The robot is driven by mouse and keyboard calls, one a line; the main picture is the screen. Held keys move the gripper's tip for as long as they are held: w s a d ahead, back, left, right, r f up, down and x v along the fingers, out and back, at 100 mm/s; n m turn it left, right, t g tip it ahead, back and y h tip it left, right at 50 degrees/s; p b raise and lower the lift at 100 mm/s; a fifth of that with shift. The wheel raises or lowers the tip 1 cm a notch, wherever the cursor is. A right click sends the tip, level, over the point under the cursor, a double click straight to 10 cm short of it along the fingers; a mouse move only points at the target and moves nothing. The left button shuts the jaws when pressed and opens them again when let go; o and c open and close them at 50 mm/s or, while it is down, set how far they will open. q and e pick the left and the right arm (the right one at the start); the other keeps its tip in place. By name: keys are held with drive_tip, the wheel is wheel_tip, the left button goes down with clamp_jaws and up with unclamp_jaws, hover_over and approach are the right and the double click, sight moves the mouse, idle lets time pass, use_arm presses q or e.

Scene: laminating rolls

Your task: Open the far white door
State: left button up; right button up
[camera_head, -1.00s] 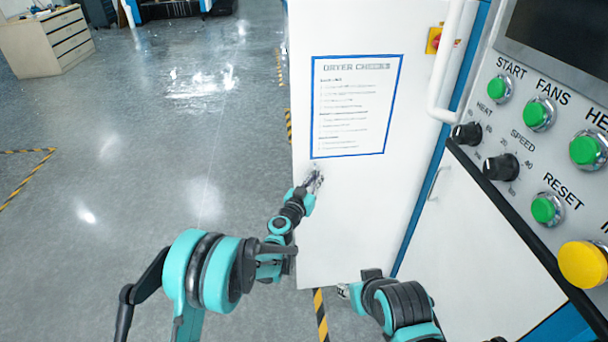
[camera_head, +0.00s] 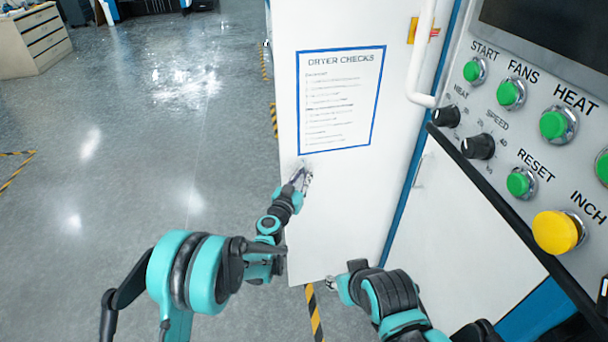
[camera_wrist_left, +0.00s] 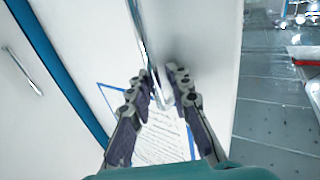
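The far white door (camera_head: 330,215) carries a blue-framed "DRYER CHECKS" sheet (camera_head: 340,100) and stands in the middle of the head view. A metal bar handle (camera_wrist_left: 141,32) runs down its face in the left wrist view. My left gripper (camera_head: 302,176) is at the door's left side, just below the sheet.
A control panel (camera_head: 510,140) with green and yellow buttons juts in at the right. Another white panel with a small handle (camera_head: 419,170) is below it. A white pipe rail (camera_head: 422,60) stands beside the door. Open grey floor (camera_head: 130,170) lies to the left.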

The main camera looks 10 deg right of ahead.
use_arm(q)
drive_tip(key=shift+s, duration=0.1)
drive_tip(key=v, duration=1.2)
drive_tip(key=shift+a, duration=0.1)
drive_tip(key=s+a+r+g+y, duration=0.1)
drive_tip(key=s+a+r+g, duration=0.2)
drive_tip(key=s+a+r, duration=0.35)
drive_tip(key=s+a+f+n+g+y, duration=0.2)
drive_tip(key=s+a+n+y, duration=0.1)
drive_tip(key=s+a, duration=0.7)
drive_tip(key=s+a+f+n+g+y, duration=0.3)
drive_tip(key=s+a+y, duration=0.3)
drive_tip(key=s+a, duration=0.5)
drive_tip(key=shift+s+a+n, duration=0.3)
drive_tip(key=shift+n, duration=0.1)
